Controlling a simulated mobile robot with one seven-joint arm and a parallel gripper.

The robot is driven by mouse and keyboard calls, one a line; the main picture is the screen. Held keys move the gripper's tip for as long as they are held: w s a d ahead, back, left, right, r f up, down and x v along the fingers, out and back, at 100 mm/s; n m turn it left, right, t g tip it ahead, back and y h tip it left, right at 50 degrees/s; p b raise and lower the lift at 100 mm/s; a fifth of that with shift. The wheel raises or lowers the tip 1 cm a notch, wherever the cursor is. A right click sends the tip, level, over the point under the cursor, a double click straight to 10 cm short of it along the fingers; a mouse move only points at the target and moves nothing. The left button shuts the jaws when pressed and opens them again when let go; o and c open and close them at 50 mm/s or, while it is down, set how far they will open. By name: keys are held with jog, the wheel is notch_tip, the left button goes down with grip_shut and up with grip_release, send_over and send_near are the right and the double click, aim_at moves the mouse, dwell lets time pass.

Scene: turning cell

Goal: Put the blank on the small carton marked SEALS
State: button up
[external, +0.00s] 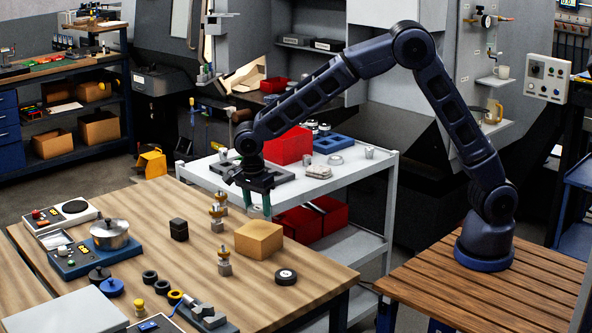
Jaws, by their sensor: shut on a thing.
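A small tan carton (259,240) sits on the wooden table, right of centre; no lettering is readable on it from here. My gripper (256,208) points down just above the carton's far side, with its greenish fingers spread around a small pale grey piece, the blank (256,212). The blank is small and partly hidden by the fingers. I cannot tell whether it touches the carton's top or is held just above it.
Brass-topped fittings (217,212) and a black block (179,230) stand left of the carton. A black-and-white round part (286,277) lies in front of it. A white cart (357,173) with red bins stands behind. A steel pot (110,235) is at the left.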

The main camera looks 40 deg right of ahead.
aim_at(258, 229)
jog(key=shift+f, duration=2.15)
jog(key=shift+f, duration=0.1)
jog(key=o, duration=1)
jog(key=shift+o, duration=0.2)
